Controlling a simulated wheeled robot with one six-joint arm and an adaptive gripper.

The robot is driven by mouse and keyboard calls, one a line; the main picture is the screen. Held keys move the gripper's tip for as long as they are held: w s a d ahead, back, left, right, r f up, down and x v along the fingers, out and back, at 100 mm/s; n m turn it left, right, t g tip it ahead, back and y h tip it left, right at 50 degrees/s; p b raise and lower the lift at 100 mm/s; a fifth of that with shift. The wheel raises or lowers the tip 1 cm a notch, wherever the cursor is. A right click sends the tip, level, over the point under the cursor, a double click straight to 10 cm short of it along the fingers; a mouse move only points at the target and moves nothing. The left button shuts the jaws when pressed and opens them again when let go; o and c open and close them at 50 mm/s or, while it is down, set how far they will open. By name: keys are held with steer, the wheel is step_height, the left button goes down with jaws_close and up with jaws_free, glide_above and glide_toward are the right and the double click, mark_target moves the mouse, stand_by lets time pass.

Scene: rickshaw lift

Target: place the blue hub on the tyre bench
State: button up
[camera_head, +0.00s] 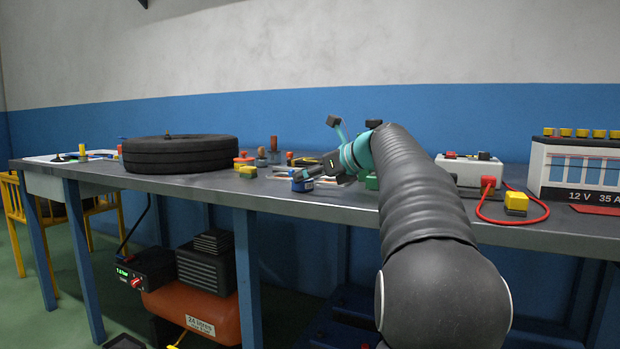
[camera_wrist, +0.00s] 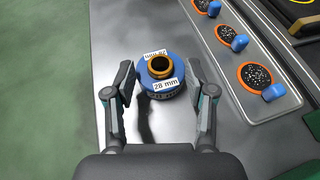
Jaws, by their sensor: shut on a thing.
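The blue hub (camera_wrist: 148,82) is a short round piece with white labels, one reading 28 mm, and an orange ring around a dark bore on top. It is upright between the two fingers of my gripper (camera_wrist: 158,78), which is shut on it.
A pale tray with orange discs (camera_wrist: 255,75) and blue caps (camera_wrist: 273,92) lies right of the hub. A battery (camera_head: 578,165) and red cable (camera_head: 515,219) sit right. Floor shows beyond the bench edge.

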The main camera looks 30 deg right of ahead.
steer(key=o, duration=1.4)
steer(key=shift+f, duration=0.1)
steer(key=shift+s+d+r, duration=0.1)
steer(key=shift+s+r, duration=0.1)
steer(key=shift+r, duration=0.05)
steer(key=p+v, duration=0.1)
steer(key=v, duration=1)
steer(key=shift+s+r+p, duration=0.2)
steer(key=shift+p, duration=0.2)
